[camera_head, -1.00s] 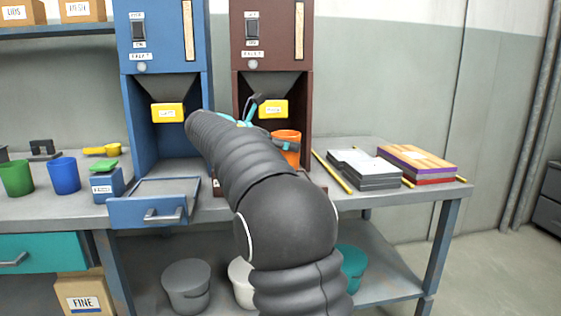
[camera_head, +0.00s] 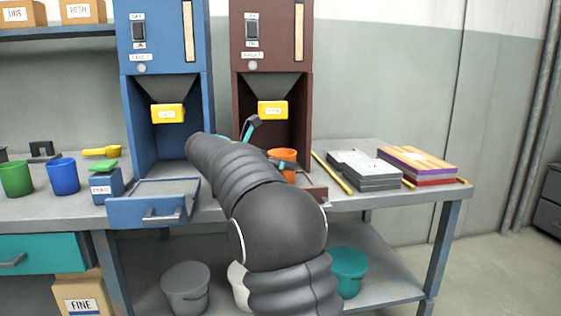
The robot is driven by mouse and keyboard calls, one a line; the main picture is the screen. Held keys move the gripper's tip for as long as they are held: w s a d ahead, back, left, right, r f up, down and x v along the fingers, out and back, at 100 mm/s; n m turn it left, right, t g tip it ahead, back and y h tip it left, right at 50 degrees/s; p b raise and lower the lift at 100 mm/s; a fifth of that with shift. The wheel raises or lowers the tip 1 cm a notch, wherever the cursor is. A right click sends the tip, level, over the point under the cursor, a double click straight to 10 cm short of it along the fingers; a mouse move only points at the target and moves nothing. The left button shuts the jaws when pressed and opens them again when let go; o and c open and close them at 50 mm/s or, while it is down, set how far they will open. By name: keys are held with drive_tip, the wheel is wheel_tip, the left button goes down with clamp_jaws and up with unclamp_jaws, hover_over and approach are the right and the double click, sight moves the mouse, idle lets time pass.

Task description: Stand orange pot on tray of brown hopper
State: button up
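The orange pot (camera_head: 283,156) is upright in front of the brown hopper (camera_head: 296,148), just right of my arm. Its lower part is partly hidden. The brown hopper's tray (camera_head: 318,194) shows only at its right edge, with my arm covering the rest. The pot appears low over or on the tray; I cannot tell if it touches. My gripper (camera_head: 250,130) is mostly hidden behind my arm, with only a dark and teal part showing above it, left of the pot. Its fingertips and any hold on the pot are hidden.
The blue hopper (camera_head: 160,45) with its pulled-out tray (camera_head: 150,207) stands left. Green (camera_head: 16,178) and blue (camera_head: 64,177) pots and a yellow scoop (camera_head: 102,151) are farther left. Yellow rods (camera_head: 332,172), grey slabs (camera_head: 366,170) and a board stack (camera_head: 418,163) lie right.

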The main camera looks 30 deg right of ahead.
drive_tip(key=o, duration=0.4)
drive_tip(key=shift+r, duration=0.15)
drive_tip(key=p+v, duration=0.1)
drive_tip(key=v, duration=1.1)
drive_tip(key=shift+r, duration=0.1)
